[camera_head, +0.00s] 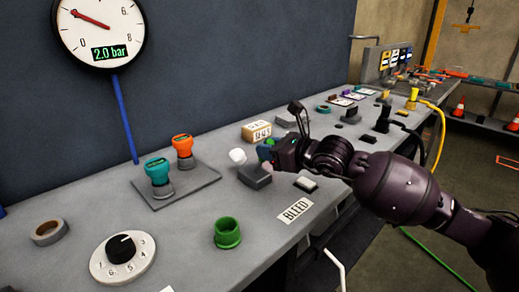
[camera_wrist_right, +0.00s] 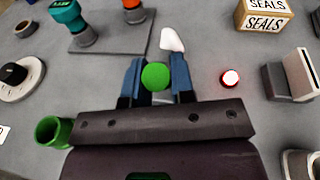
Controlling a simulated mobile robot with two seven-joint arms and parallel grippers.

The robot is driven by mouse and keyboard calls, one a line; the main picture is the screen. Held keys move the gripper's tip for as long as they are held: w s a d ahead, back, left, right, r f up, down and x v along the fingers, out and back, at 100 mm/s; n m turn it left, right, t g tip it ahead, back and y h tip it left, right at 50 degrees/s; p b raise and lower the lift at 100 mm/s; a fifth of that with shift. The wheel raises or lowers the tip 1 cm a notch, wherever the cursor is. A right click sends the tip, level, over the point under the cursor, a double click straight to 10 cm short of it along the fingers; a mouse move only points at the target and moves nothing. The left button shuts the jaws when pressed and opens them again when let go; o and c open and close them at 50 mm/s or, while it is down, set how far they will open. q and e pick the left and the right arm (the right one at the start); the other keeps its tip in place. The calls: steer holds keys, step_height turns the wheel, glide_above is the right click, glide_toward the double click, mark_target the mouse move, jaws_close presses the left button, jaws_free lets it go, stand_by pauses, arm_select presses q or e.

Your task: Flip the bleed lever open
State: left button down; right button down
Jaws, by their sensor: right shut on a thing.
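The BLEED label (camera_head: 294,210) lies on the bench's front edge. Behind it is a grey block (camera_head: 255,177), with a white rounded piece (camera_head: 237,156) at its far left. My right gripper (camera_head: 267,151) is just above that block. In the right wrist view its blue fingers (camera_wrist_right: 156,80) are on both sides of a green ball knob (camera_wrist_right: 155,77), shut on it. The white piece (camera_wrist_right: 171,40) shows just beyond the fingertips. The lever's shaft under the knob is hidden. My left gripper is not in view.
A green cup (camera_head: 228,233) and a numbered dial (camera_head: 122,257) stand at the left. Teal (camera_head: 159,176) and orange (camera_head: 183,150) valves stand on a plate. A SEALS box (camera_head: 257,131) is behind my gripper. The gauge (camera_head: 101,30) reads 2.0 bar. A red light (camera_wrist_right: 230,78) is right of my fingers.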

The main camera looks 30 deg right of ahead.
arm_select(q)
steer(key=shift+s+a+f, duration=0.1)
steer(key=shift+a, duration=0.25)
arm_select(e)
steer(key=shift+s+f+t, duration=0.15)
steer(key=shift+s+t, duration=0.1)
steer(key=shift+t, duration=0.05)
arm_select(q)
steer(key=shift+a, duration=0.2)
arm_select(e)
steer(key=shift+s, duration=0.1)
steer(key=c, duration=1)
jaws_free()
steer(key=shift+o, duration=0.2)
steer(key=shift+s+d, duration=0.1)
steer(key=shift+d, duration=0.05)
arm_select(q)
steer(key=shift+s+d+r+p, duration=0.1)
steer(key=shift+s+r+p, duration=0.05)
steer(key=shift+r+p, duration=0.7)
arm_select(e)
steer(key=v, duration=1)
steer(key=shift+s+d+f, duration=0.2)
steer(key=shift+s, duration=0.05)
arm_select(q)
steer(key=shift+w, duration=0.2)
